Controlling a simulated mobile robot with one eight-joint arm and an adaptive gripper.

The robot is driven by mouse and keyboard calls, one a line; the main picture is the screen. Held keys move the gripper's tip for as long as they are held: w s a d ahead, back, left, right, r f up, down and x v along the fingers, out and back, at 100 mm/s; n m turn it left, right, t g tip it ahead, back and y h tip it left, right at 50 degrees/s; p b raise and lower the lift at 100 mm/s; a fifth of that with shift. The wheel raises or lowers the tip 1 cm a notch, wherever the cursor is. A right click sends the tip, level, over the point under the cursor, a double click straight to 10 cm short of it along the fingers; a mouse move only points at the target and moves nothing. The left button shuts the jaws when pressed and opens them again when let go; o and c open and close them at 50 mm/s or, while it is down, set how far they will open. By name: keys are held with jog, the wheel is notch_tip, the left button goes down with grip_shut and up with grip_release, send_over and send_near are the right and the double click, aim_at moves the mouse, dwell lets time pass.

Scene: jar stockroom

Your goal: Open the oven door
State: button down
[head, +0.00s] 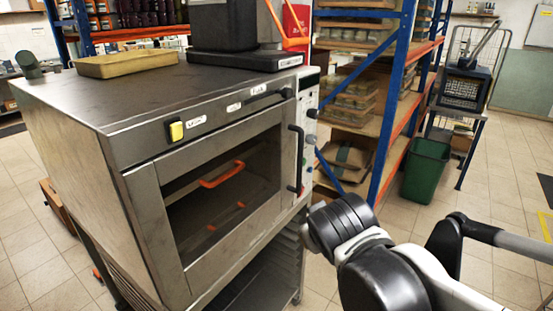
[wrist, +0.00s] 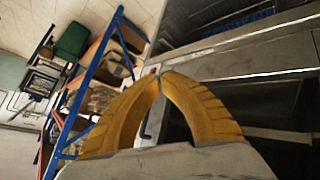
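The oven (head: 115,145) is a steel box on a stand at the left of the head view. Its windowed door (head: 152,235) looks shut, flush with the front. A black vertical handle (head: 296,160) runs along the door's right edge. Orange-handled items show dimly through the glass. My gripper (wrist: 161,74) shows in the wrist view, with two curved yellow fingers whose tips meet and nothing visible between them. Steel surfaces of the oven (wrist: 235,64) lie behind it, tilted in that view. The gripper's fingers do not show in the head view.
A yellow tray (head: 125,65) and a dark machine with a scale-like base (head: 247,58) stand on the oven top. A blue and orange shelf rack (head: 385,130) stands right behind the oven, beside a green bin (head: 426,170). The tiled floor at right is mostly open.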

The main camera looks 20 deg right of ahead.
jog(key=w+d+r+n+t+h+b, duration=0.1)
jog(key=w+d+r+n+t+h, duration=0.15)
jog(key=w, duration=0.45)
jog(key=w+d+r+n+t+h, duration=0.1)
jog(key=w+d+r+n+h, duration=0.15)
jog(key=w, duration=0.55)
jog(key=n+t+b, duration=0.1)
jog(key=n+t, duration=0.3)
jog(key=n, duration=0.2)
send_near(294, 135)
jog(key=b+x, duration=0.3)
jog(key=x, duration=0.1)
jog(key=shift+w+f, duration=0.1)
jog(key=shift+w+d, duration=0.3)
jog(key=shift+w, duration=0.3)
